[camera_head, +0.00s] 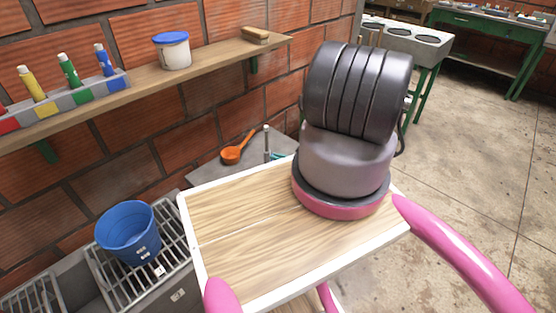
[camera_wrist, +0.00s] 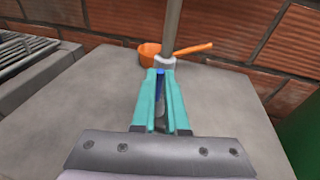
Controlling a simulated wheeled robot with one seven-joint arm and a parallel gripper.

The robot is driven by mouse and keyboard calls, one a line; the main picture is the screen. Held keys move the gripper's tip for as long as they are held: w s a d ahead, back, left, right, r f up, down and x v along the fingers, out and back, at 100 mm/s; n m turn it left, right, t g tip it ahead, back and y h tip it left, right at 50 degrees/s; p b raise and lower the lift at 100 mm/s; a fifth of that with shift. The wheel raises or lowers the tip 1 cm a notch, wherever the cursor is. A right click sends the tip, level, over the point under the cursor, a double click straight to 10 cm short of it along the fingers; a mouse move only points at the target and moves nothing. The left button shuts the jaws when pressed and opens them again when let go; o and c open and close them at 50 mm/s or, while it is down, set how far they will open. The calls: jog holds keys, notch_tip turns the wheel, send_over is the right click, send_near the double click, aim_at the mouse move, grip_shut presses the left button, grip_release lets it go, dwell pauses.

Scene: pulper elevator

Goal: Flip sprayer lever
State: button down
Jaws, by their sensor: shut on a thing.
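The sprayer is an upright grey metal pipe (camera_wrist: 173,22) with a pale collar near its base, standing on the concrete counter in the wrist view. A small blue lever (camera_wrist: 159,86) shows just in front of the collar. My gripper (camera_wrist: 160,76) has teal fingers, one on each side of the blue lever, and is shut on it. In the head view the pipe (camera_head: 267,144) stands on the counter behind my arm. Only a bit of teal finger (camera_head: 278,156) shows there, and the lever is hidden.
An orange ladle-like pot (camera_wrist: 149,54) lies behind the pipe, near the brick wall. A blue bucket (camera_head: 129,233) stands on a metal grate (camera_head: 113,283) at the left. A wall shelf (camera_head: 140,88) carries coloured tubes, a white tub (camera_head: 173,52) and a brush (camera_head: 255,35).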

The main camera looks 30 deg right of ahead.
jog(key=shift+w+g, duration=0.1)
jog(key=shift+g, duration=0.3)
jog(key=c, duration=0.9)
grip_release()
jog(key=shift+r, duration=0.1)
jog(key=v, duration=1)
jog(key=shift+s, duration=0.45)
